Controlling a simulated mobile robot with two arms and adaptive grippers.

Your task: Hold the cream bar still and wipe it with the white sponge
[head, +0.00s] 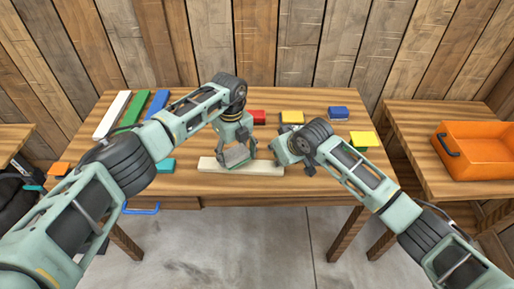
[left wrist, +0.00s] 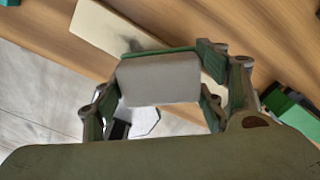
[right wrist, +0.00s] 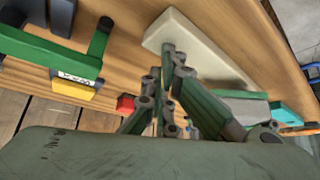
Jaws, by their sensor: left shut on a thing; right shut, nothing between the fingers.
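The cream bar (head: 207,165) lies flat near the front edge of the table; its surface also shows in the left wrist view (left wrist: 98,28) and the right wrist view (right wrist: 205,50). A dark smudge marks it beside the sponge in the left wrist view. My left gripper (head: 238,160) is shut on the white sponge (left wrist: 160,80), which has a green layer. The sponge is over the bar's middle; contact is hidden. My right gripper (right wrist: 168,50) is shut and empty, its fingertips at the bar's right end; I cannot tell if they touch.
White, green and blue strips (head: 130,110) lie at the back left. A red block (head: 257,117), a yellow-topped block (head: 292,117), a blue block (head: 338,113) and another yellow block (head: 365,139) lie behind and right. An orange tray (head: 480,165) stands on the right table.

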